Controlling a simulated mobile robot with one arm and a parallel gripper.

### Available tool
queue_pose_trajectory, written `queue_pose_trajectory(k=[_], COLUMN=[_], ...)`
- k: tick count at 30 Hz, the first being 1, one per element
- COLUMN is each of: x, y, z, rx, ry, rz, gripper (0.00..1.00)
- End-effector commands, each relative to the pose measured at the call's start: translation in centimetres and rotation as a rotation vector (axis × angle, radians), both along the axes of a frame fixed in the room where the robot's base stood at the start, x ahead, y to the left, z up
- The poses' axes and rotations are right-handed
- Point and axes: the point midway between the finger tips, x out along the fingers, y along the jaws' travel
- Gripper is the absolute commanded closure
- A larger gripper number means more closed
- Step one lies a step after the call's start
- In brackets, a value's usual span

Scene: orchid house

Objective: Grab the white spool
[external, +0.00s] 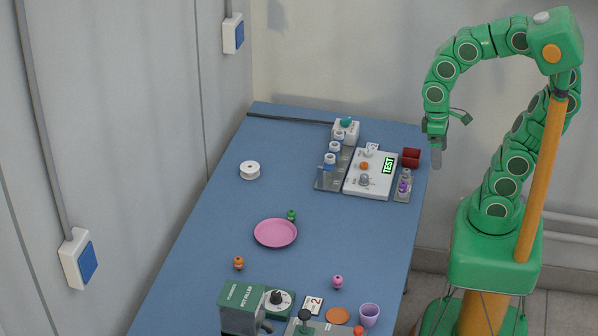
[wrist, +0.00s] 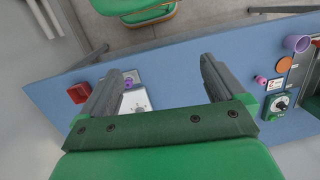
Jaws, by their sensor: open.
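The white spool (external: 250,170) lies on the blue table near its left edge in the external view, toward the far end. It is not visible in the wrist view. My gripper (external: 436,150) hangs in the air by the table's right edge, beyond the red box, well to the right of the spool. In the wrist view my gripper (wrist: 160,85) has its two grey fingers spread wide apart, with nothing between them but the table and items below.
On the blue table (external: 215,235) stand a white test device (external: 352,186), a rack with vials (external: 331,172), a red box (external: 411,157), a pink plate (external: 276,233) and a green machine (external: 242,308). The surface around the spool is clear. A wall runs along the left.

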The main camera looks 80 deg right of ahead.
Motion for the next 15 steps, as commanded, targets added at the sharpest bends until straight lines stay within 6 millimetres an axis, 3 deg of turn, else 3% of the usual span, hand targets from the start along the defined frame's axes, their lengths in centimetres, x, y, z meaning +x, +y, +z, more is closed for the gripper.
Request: queue_pose_trajectory(k=[15], x=[10.8], y=[7.2], z=[0.3], rx=[0.296], ry=[0.073], rz=[-0.239], gripper=[0.03])
